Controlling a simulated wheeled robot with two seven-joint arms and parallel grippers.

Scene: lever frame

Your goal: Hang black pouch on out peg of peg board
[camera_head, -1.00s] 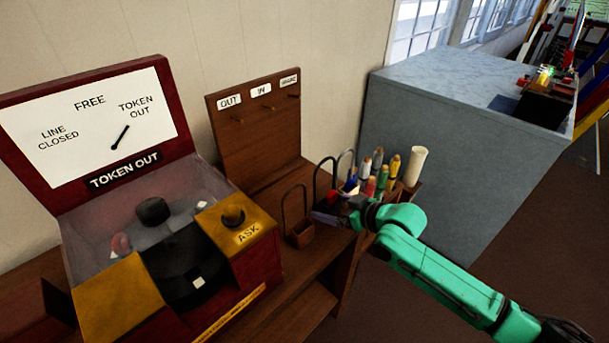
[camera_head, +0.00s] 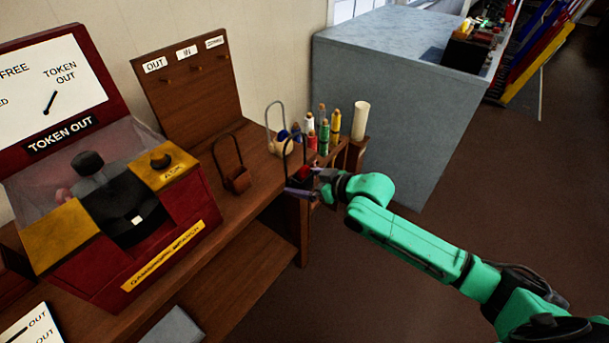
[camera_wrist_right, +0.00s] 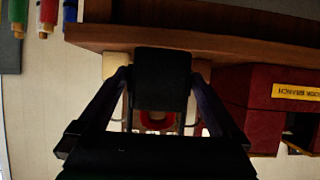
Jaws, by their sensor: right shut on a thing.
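My right gripper (camera_head: 306,187) is shut on the black pouch, at the shelf's front edge. The wooden peg board (camera_head: 188,105) stands at the back against the wall, left of the gripper. Its out peg (camera_head: 166,82) is under the OUT label and looks bare. My left gripper is out of view.
A brown pouch (camera_head: 238,180) with a loop stands on the shelf (camera_head: 262,190) between the token machine (camera_head: 165,222) and my gripper. A grey cabinet (camera_head: 400,110) stands at right.

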